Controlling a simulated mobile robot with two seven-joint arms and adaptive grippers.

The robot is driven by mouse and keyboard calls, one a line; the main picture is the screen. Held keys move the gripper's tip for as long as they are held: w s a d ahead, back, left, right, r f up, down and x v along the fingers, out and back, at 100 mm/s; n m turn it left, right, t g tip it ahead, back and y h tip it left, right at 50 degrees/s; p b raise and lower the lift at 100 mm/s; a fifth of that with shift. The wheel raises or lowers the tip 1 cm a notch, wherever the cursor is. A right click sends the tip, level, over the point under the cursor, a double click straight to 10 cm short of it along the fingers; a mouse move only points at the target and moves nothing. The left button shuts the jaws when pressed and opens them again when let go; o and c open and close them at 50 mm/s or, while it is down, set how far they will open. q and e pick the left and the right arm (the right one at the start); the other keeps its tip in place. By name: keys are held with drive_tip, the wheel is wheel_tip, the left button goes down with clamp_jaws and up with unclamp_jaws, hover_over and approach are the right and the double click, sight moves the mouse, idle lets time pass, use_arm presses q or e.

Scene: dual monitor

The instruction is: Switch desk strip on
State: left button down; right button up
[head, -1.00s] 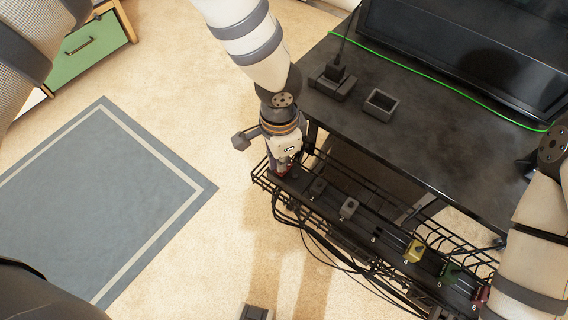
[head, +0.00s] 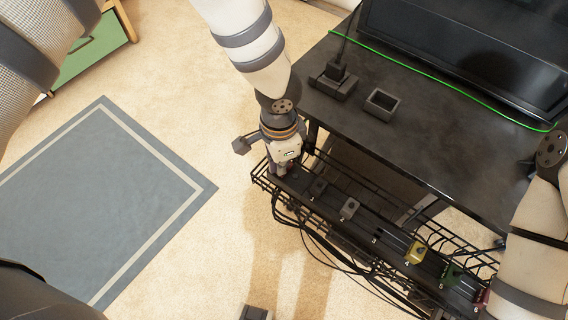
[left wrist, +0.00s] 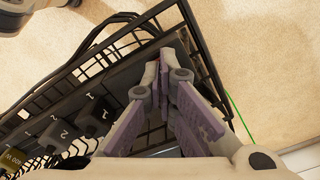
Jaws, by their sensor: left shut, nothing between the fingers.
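The black desk strip (head: 364,228) lies in a wire tray along the desk's front edge, with numbered sockets and several plugs. My left gripper (head: 277,171) is shut and empty, pointing down at the strip's near-left end. In the left wrist view, the closed fingertips (left wrist: 164,62) reach over the end of the strip (left wrist: 119,86), beyond the plug by number 1. A small reddish spot shows beside the fingertips there. The switch is mostly hidden by the fingers, so contact and its position cannot be told. My right gripper is not in view.
The wire tray (left wrist: 92,52) surrounds the strip, with black cables hanging below. The dark desk (head: 430,140) carries a monitor (head: 470,50), a small open grey box (head: 381,104) and a plugged block (head: 334,82). Carpet and a blue-grey rug (head: 100,205) lie left.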

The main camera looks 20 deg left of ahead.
use_arm(q)
drive_tip(key=shift+f, duration=0.1)
drive_tip(key=shift+r+p, duration=1.5)
drive_tip(key=shift+r, duration=2.05)
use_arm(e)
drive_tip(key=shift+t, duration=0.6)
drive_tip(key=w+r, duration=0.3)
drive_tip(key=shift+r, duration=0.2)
use_arm(q)
drive_tip(key=s+f+n+g+h, duration=0.25)
drive_tip(key=s+f, duration=0.35)
drive_tip(key=s, duration=0.6)
drive_tip(key=s+a+f+n+y, duration=0.1)
drive_tip(key=s+a+n, duration=0.3)
drive_tip(key=s, duration=0.6)
drive_tip(key=s+a+f+n+y, duration=0.1)
drive_tip(key=s+a+n, duration=0.3)
drive_tip(key=s+a, duration=0.3)
drive_tip(key=s, duration=0.3)
drive_tip(key=shift+s+p, duration=0.25)
drive_tip(key=shift+p, duration=0.15)
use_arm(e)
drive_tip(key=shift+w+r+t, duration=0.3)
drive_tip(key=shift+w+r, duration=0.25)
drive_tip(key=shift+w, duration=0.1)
use_arm(q)
drive_tip(key=shift+a+y, duration=0.1)
drive_tip(key=shift+y, duration=0.15)
